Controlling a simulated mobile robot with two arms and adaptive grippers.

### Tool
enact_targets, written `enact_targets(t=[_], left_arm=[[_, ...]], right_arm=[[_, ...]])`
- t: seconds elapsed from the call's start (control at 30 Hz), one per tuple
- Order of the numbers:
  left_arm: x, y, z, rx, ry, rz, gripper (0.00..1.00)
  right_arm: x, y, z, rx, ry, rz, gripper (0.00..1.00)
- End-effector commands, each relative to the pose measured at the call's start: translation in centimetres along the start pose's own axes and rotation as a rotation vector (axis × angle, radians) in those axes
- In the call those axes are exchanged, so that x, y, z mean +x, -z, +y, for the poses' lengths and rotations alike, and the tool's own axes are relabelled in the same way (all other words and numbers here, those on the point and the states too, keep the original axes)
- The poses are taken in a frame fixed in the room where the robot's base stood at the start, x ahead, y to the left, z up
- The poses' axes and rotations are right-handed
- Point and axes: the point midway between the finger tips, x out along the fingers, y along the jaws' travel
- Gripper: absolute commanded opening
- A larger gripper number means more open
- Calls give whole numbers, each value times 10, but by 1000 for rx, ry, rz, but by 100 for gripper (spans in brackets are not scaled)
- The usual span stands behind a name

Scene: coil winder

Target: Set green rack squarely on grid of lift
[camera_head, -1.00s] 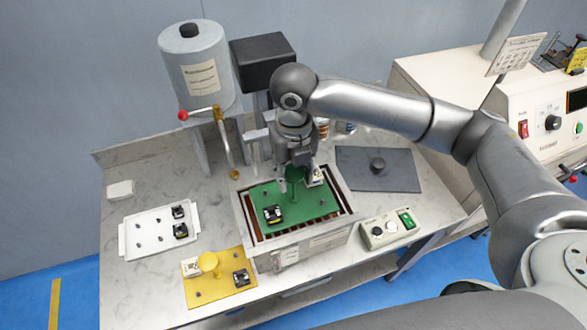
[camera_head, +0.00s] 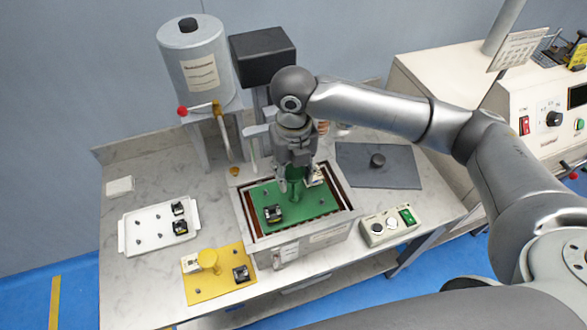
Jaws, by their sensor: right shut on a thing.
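The green rack (camera_head: 267,224) lies inside the open top of the lift box (camera_head: 311,241), over its brown slatted grid (camera_head: 245,222). A black coil part stands on the rack's left side and a pale part at its back right. Strips of the grid show at the left, front and right of the rack. My right gripper (camera_head: 295,186) points down and is shut on the rack's green post. The fingers hide part of the post and the rack's back. I cannot tell whether the rack rests fully on the grid. My left gripper is out of view.
A white tray (camera_head: 151,246) with black parts and a yellow plate (camera_head: 216,286) with a knob lie left. A grey lid (camera_head: 357,174) lies at the right, behind a control box (camera_head: 380,237). A grey tank (camera_head: 198,85) stands behind left.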

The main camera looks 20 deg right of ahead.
Motion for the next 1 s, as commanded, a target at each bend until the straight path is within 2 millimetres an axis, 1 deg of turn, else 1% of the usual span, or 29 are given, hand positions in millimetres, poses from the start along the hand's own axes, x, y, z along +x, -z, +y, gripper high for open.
enact_targets(t=[0.1, 0.13, 0.3, 0.57, 0.67, 0.77, 0.87, 1.0], left_arm=[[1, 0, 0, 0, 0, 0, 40], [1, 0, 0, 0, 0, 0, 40], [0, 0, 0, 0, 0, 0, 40], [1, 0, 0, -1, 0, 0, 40], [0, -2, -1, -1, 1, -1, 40], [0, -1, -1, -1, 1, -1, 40], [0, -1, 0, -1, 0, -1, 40], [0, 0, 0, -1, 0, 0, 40]], right_arm=[[2, 0, 0, 0, 0, -1, 0], [2, 0, 0, 0, 0, -1, 43], [2, 0, 0, 0, 0, -1, 65], [3, 0, 0, 1, 1, 1, 66], [0, 0, 0, 1, 1, 0, 66], [-9, -1, 0, 1, 0, -2, 66], [-27, -1, 0, 0, 0, -4, 66], [-58, -1, 0, -1, -1, -5, 66]])
